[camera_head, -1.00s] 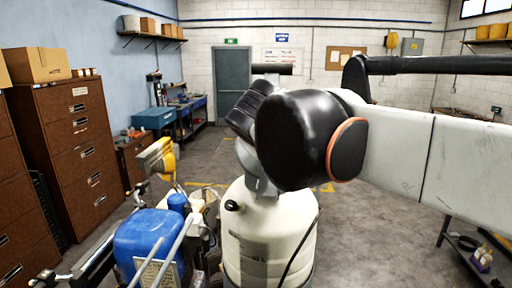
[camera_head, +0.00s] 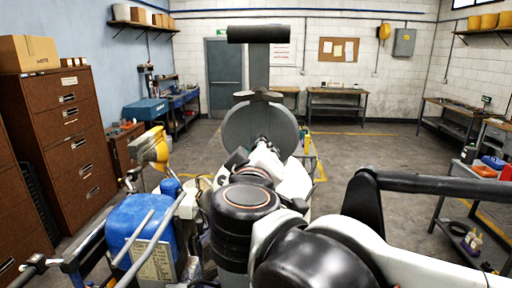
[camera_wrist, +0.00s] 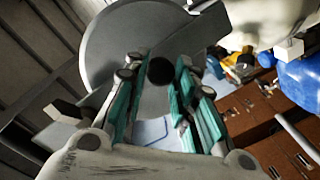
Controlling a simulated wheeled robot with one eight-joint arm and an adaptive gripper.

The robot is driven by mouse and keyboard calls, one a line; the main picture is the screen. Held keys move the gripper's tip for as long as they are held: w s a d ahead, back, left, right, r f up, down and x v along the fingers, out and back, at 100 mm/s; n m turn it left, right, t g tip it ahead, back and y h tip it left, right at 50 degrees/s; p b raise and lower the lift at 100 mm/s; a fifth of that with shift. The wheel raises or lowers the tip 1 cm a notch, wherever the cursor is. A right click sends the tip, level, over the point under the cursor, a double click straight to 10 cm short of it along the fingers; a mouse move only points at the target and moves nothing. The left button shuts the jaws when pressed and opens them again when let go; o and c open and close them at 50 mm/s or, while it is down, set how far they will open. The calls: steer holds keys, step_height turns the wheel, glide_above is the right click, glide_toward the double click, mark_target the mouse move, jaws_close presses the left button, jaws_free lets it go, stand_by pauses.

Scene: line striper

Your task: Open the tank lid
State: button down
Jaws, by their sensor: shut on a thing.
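The tank lid (camera_head: 236,132) is a large grey disc standing steeply raised beyond my arm in the head view. In the wrist view the lid (camera_wrist: 115,45) fills the upper left behind the fingers. My gripper (camera_wrist: 160,72) is shut on a dark round part in front of the lid, seemingly its handle; the exact contact is partly hidden. A pale body, seemingly the tank (camera_wrist: 282,16), shows at the upper right of the wrist view. In the head view my arm hides most of the tank and its opening.
A grey post with a dark crossbar (camera_head: 258,34) rises above the lid. The striper's blue container (camera_head: 135,228) and metal bars stand close at the left. Brown cabinets (camera_head: 70,130) line the left wall. A shelf cart (camera_head: 465,225) is at the right. Open floor lies behind.

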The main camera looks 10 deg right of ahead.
steer(key=shift+s+f, duration=0.2)
steer(key=shift+f, duration=0.2)
steer(key=c, duration=1.4)
jaws_free()
steer(key=shift+w, duration=0.2)
steer(key=shift+o, duration=0.5)
steer(key=shift+w+d+f, duration=0.1)
steer(key=shift+w, duration=0.25)
steer(key=v, duration=1.2)
steer(key=shift+s, duration=0.15)
